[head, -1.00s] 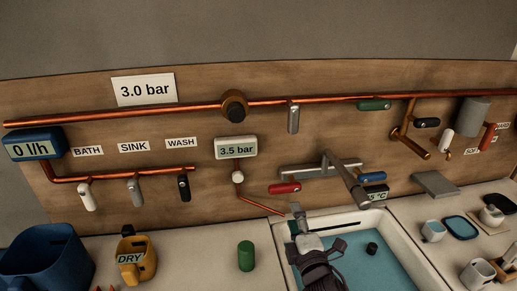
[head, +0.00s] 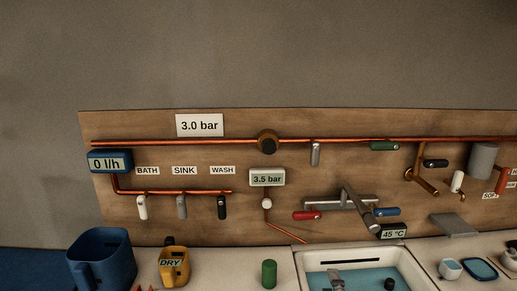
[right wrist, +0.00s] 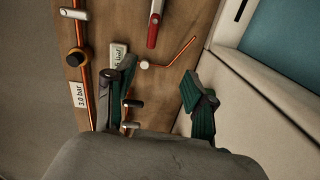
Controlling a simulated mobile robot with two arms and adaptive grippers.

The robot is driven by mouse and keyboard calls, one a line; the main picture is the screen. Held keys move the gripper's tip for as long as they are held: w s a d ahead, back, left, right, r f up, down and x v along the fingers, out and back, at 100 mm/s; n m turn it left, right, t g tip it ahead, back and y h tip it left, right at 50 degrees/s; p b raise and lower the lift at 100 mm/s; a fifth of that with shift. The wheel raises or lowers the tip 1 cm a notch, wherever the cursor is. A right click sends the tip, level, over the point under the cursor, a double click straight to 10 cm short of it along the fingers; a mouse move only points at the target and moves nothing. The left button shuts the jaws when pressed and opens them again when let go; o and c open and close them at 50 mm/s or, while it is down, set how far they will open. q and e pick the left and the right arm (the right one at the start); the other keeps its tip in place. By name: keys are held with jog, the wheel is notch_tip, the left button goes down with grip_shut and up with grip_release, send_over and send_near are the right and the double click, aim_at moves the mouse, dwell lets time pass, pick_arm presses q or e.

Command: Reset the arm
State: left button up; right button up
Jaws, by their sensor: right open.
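My right gripper (right wrist: 158,78) shows in the right wrist view with two dark green-padded fingers apart and nothing between them. My left gripper is not in view.
A wooden board (head: 130,125) carries copper pipes, valves and a faucet (head: 352,200). Below stand a blue jug (head: 100,258), a yellow DRY jug (head: 174,267), a green cylinder (head: 269,273) and a sink (head: 312,260). Cups and a blue tray (head: 480,268) stand at right.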

jog(key=s+d+f+m+g, duration=0.1)
jog(key=s+f+m+g, duration=0.4)
jog(key=s, duration=0.4)
jog(key=s+d+f+m+g, duration=0.1)
jog(key=s+f+m+g, duration=0.35)
jog(key=s, duration=0.55)
jog(key=s+d+f+m+g, duration=0.2)
jog(key=s+f+m+g, duration=0.3)
jog(key=s, duration=0.4)
jog(key=s+f, duration=0.3)
jog(key=f, duration=2.6)
jog(key=s+d+f+g, duration=0.2)
jog(key=s+f, duration=1.2)
jog(key=s, duration=0.2)
jog(key=shift+d+f+b, duration=0.15)
jog(key=shift+f+b, duration=0.15)
jog(key=shift+f, duration=0.05)
